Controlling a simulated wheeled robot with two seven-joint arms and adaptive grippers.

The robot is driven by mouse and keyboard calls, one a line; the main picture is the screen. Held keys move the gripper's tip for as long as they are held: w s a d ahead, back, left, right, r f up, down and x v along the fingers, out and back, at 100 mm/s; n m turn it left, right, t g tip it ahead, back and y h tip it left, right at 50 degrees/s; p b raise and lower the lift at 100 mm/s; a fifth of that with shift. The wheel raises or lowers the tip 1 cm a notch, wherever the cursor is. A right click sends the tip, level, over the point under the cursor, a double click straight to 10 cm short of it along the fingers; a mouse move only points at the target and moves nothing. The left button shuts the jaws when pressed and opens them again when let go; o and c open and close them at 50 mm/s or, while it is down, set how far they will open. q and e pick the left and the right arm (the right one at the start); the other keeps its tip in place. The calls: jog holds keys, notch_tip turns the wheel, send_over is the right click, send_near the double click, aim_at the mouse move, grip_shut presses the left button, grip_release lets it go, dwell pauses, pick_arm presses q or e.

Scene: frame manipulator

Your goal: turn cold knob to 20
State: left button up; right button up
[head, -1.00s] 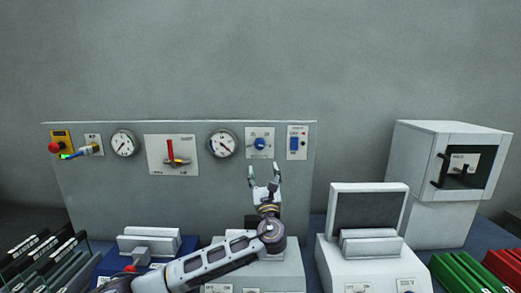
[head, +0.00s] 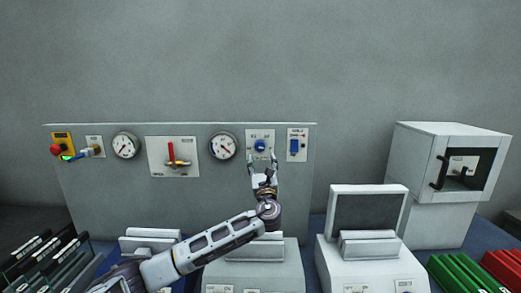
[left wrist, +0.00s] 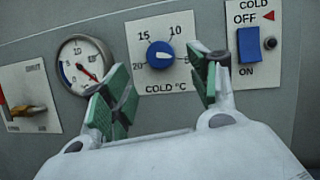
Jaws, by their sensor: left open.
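The blue cold knob (head: 260,146) sits on a white plate on the grey panel. In the left wrist view the knob (left wrist: 160,54) is above the label "COLD °C", with marks 20, 15, 10 and 5 around it. Its white pointer faces right, near the 5. My left gripper (head: 262,158) is open and empty just below the knob in the head view. In the left wrist view its green-padded fingers (left wrist: 160,86) are spread to either side, below the knob's level, and do not appear to touch it. My right gripper is not in view.
A blue cold on/off switch (left wrist: 249,45) is right of the knob, close to the right finger. A round gauge (left wrist: 85,65) is on the left. A red-handled lever (head: 171,152) is farther left. White devices (head: 366,215) stand in front of the panel.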

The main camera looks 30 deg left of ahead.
aim_at(260, 148)
pick_arm(q)
jog(key=p+x, duration=0.1)
jog(key=x, duration=0.3)
jog(key=shift+w+a+r, duration=0.15)
jog(key=shift+w+r, duration=0.1)
jog(key=shift+p+x, duration=0.4)
jog(key=shift+x, duration=0.6)
jog(key=c, duration=1)
jog(key=shift+f, duration=0.1)
jog(key=shift+n+b, duration=0.3)
